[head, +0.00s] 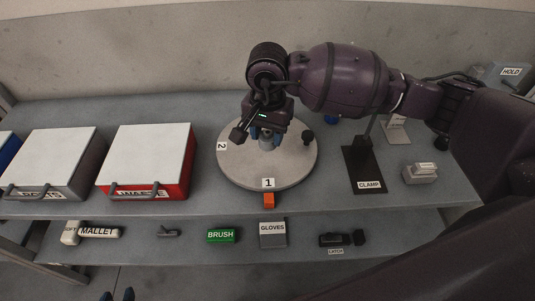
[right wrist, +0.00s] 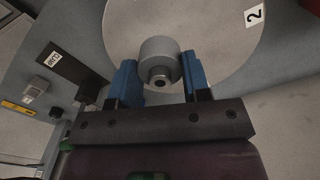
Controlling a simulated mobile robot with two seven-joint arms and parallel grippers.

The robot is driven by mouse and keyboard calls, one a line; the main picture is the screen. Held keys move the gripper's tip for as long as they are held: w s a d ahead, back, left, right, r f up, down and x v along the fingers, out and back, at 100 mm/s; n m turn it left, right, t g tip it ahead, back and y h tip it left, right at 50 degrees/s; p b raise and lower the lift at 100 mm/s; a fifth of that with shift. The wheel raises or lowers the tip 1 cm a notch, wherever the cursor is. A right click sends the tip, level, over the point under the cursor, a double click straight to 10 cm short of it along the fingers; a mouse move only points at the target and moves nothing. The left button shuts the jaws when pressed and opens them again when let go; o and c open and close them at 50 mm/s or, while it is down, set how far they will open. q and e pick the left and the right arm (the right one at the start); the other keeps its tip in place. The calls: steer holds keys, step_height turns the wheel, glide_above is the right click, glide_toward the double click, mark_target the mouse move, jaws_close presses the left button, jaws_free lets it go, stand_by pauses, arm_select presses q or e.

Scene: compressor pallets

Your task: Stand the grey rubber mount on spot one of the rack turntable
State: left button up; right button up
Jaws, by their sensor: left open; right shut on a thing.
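The grey rubber mount (right wrist: 159,55) is a short grey cylinder with a narrower stub end. It sits between the blue fingers of my right gripper (right wrist: 161,80), which is shut on it. In the head view the right gripper (head: 266,134) points down over the middle of the round turntable (head: 240,170), with the mount (head: 267,143) partly hidden between the fingers. I cannot tell whether the mount touches the disc. Label 1 (head: 268,183) is at the disc's front edge and label 2 (head: 222,146) at its left. My left gripper (head: 117,295) is open and empty at the bottom edge.
A red waste box (head: 148,160) and a grey parts box (head: 52,163) stand left. A clamp stand (head: 362,168) is right. A lower shelf holds a mallet, brush (head: 221,236) and gloves box.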

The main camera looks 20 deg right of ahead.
mark_target(268, 166)
step_height(268, 166, down, 4)
steer(key=shift+r, duration=0.1)
step_height(268, 166, down, 4)
steer(key=shift+f, duration=0.1)
stand_by(0.4)
steer(key=shift+f, duration=0.2)
steer(key=o, duration=0.9)
